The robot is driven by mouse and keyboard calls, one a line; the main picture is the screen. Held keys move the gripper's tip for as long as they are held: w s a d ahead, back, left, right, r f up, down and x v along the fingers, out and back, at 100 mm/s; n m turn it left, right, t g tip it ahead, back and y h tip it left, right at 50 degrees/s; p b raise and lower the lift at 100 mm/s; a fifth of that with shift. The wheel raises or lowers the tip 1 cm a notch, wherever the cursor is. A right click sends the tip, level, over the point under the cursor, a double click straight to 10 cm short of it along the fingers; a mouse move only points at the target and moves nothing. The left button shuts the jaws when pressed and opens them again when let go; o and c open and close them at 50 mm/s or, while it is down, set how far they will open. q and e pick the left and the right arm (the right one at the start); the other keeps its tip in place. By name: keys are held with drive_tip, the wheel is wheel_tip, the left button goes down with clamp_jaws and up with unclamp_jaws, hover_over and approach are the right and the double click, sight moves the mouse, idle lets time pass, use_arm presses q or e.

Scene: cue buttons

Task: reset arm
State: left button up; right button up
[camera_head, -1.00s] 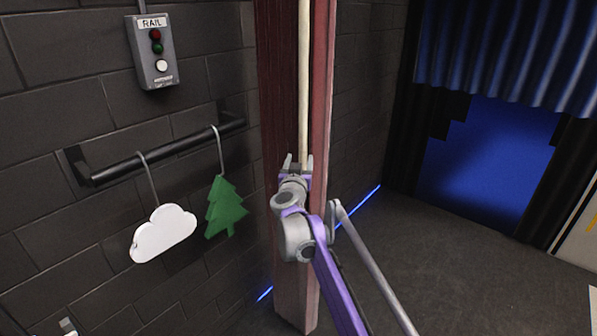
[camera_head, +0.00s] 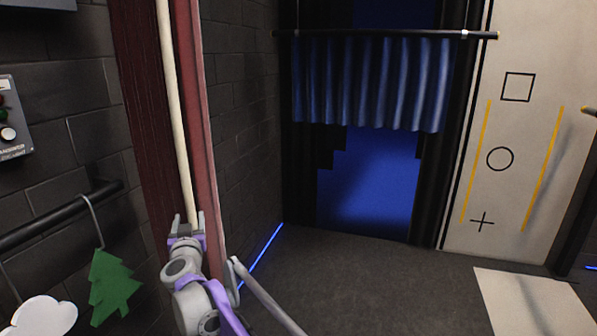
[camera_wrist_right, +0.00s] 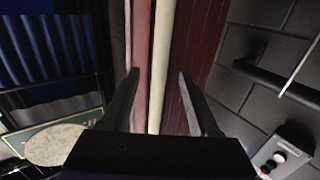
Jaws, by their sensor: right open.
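My right gripper (camera_head: 187,226) is open in front of the red post, low and left of centre in the head view. In the right wrist view its two dark fingers (camera_wrist_right: 161,100) stand apart. A pale rope or pole (camera_wrist_right: 160,60) runs along the red post (camera_wrist_right: 196,50) and shows between the fingers. I cannot tell whether the fingers touch it. In the head view the pale pole (camera_head: 173,100) runs down the post (camera_head: 192,100) to the gripper. My left gripper is not in view.
A black rail (camera_head: 55,221) on the brick wall holds a green tree (camera_head: 113,287) and a white cloud (camera_head: 42,316). A button box (camera_head: 12,118) hangs above it. A blue curtain (camera_head: 372,83) hangs at the back. The dark floor (camera_head: 380,285) is open to the right.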

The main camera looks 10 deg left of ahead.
drive_tip(key=s+d+n+g+y+p, duration=0.15)
drive_tip(key=s+d, duration=0.25)
drive_tip(key=d, duration=0.8)
drive_tip(key=s+d+g+h+b, duration=0.1)
drive_tip(key=s+d+g, duration=0.2)
drive_tip(key=d, duration=1)
drive_tip(key=s+d+f+m+g+h, duration=0.2)
drive_tip(key=s+d+f, duration=0.5)
drive_tip(key=s+d, duration=0.2)
drive_tip(key=s+d+f+m+g+h+p, duration=0.1)
drive_tip(key=s+d+f+m+g+h, duration=0.1)
drive_tip(key=s+d+f, duration=0.6)
drive_tip(key=s+d+f+m+g+h, duration=0.2)
drive_tip(key=s+d+f, duration=0.6)
drive_tip(key=s+d, duration=0.4)
drive_tip(key=s+h, duration=0.1)
drive_tip(key=s, duration=0.2)
drive_tip(key=shift+f+g+p, duration=0.25)
drive_tip(key=shift+g+p, duration=0.05)
drive_tip(key=shift+g, duration=0.05)
drive_tip(key=shift+h, duration=0.25)
